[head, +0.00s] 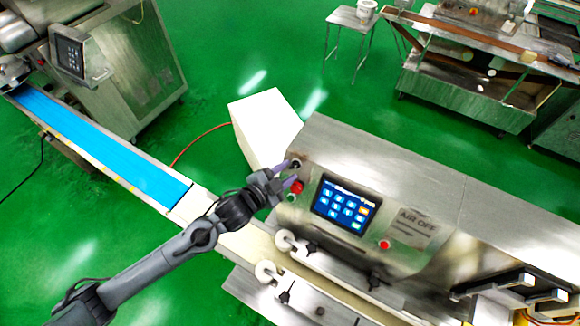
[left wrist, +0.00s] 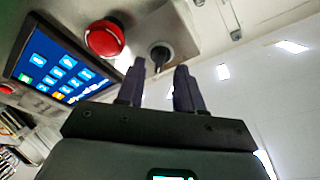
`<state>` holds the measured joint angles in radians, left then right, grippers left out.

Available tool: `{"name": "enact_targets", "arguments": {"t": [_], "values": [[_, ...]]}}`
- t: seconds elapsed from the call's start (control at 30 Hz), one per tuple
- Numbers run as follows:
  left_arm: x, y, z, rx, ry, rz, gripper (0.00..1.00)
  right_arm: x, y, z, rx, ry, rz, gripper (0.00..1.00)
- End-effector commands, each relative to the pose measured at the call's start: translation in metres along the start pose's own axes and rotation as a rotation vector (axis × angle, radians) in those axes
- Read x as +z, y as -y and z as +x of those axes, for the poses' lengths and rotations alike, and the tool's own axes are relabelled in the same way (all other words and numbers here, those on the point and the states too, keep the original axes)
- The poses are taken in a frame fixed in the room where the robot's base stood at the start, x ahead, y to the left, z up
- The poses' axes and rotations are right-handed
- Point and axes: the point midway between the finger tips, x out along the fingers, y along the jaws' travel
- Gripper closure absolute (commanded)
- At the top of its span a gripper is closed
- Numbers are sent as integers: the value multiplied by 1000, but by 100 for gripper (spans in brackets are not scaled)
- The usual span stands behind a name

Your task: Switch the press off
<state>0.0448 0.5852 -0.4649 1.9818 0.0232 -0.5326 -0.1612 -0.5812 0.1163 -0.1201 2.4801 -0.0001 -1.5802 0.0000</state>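The press (head: 320,150) is a steel machine with a control panel at its left end. The panel has a black rotary switch (left wrist: 160,54), a red mushroom button (left wrist: 106,37) and a blue touchscreen (head: 345,205). The red button shows in the head view (head: 297,187). My left gripper (head: 294,173) is at the panel's left end, its fingers pointing at the switch. In the left wrist view the fingers (left wrist: 160,68) are apart, and the switch handle appears between their tips. Nothing is held; I cannot tell whether they touch the switch. My right gripper is not in view.
A smaller red button (head: 384,244) is right of the touchscreen. A white box (head: 264,122) stands behind the panel. White rollers (head: 285,240) sit in front of the panel. Green floor is open behind.

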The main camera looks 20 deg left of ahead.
Motion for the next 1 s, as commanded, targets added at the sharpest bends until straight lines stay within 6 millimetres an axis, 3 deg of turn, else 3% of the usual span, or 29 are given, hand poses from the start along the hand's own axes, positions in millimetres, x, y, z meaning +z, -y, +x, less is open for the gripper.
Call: {"name": "enact_targets", "arguments": {"t": [0.2, 0.57, 0.6, 0.83, 1.0], "values": [[0, 0, 20, 0, 0, -2, 64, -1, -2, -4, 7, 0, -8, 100], [0, 0, 24, 0, 0, 0, 64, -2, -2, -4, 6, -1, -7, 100], [0, 0, 24, 0, 0, -1, 65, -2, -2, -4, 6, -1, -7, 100], [0, 0, 24, 0, 0, -1, 100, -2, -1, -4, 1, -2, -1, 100], [0, 0, 24, 0, 0, -1, 100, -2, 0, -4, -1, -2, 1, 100]]}}
